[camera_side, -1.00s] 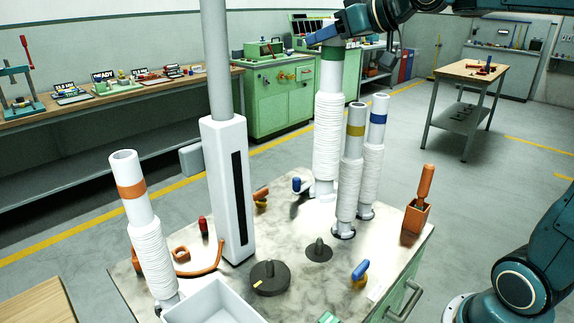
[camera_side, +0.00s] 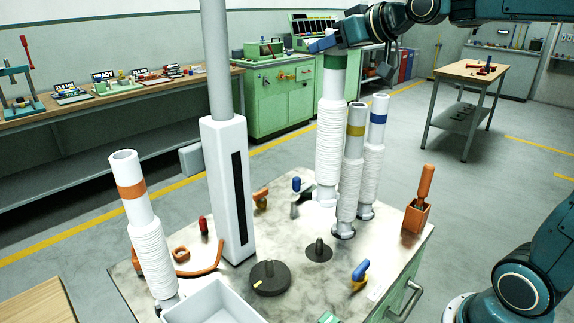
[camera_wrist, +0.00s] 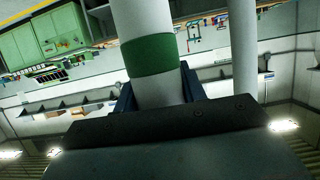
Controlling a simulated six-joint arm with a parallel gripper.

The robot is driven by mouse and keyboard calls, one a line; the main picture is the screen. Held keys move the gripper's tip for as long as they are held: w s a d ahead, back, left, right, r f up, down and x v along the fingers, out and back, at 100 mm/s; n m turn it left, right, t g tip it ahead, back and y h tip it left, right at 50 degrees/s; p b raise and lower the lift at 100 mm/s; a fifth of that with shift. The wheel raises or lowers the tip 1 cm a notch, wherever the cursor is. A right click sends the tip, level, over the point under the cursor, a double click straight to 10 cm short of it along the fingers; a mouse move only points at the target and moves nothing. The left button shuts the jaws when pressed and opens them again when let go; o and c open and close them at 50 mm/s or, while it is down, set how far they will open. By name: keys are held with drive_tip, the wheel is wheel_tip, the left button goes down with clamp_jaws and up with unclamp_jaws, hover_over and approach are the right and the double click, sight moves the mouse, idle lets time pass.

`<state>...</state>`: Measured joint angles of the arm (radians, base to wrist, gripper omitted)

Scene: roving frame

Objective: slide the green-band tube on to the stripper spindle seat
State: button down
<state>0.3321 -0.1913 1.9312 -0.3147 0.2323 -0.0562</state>
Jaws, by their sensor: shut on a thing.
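The green-band tube (camera_side: 330,130) is white, with a green band near its top and a ribbed white wrap below. It is close to upright at the back of the bench top. My gripper (camera_side: 328,46) is shut on its upper end. In the wrist view the jaws (camera_wrist: 158,92) flank the tube beside its green band (camera_wrist: 151,55). I cannot tell whether its lower end touches the bench. Two dark pegged discs stand at the front: a thick one (camera_side: 270,276) with a yellow mark and a thin one (camera_side: 319,250). I cannot tell which is the stripper spindle seat.
A yellow-band tube (camera_side: 355,160) and a blue-band tube (camera_side: 376,150) stand close right of the held tube. A white column (camera_side: 226,190) rises to the left, with an orange-band tube (camera_side: 147,225) beyond. A white tray (camera_side: 213,305) and orange holder (camera_side: 415,217) edge the bench.

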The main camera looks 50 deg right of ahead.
drive_tip(key=w+a+f+n+g+y, duration=0.1)
drive_tip(key=a+f+n+y, duration=0.1)
drive_tip(key=a, duration=0.7)
drive_tip(key=w+a+f+n+g+y, duration=0.1)
drive_tip(key=a+n+y, duration=0.3)
drive_tip(key=a, duration=0.5)
drive_tip(key=shift+w+f+y, duration=0.4)
drive_tip(key=shift+f+y, duration=0.2)
drive_tip(key=shift+f, duration=0.2)
drive_tip(key=shift+f, duration=3.95)
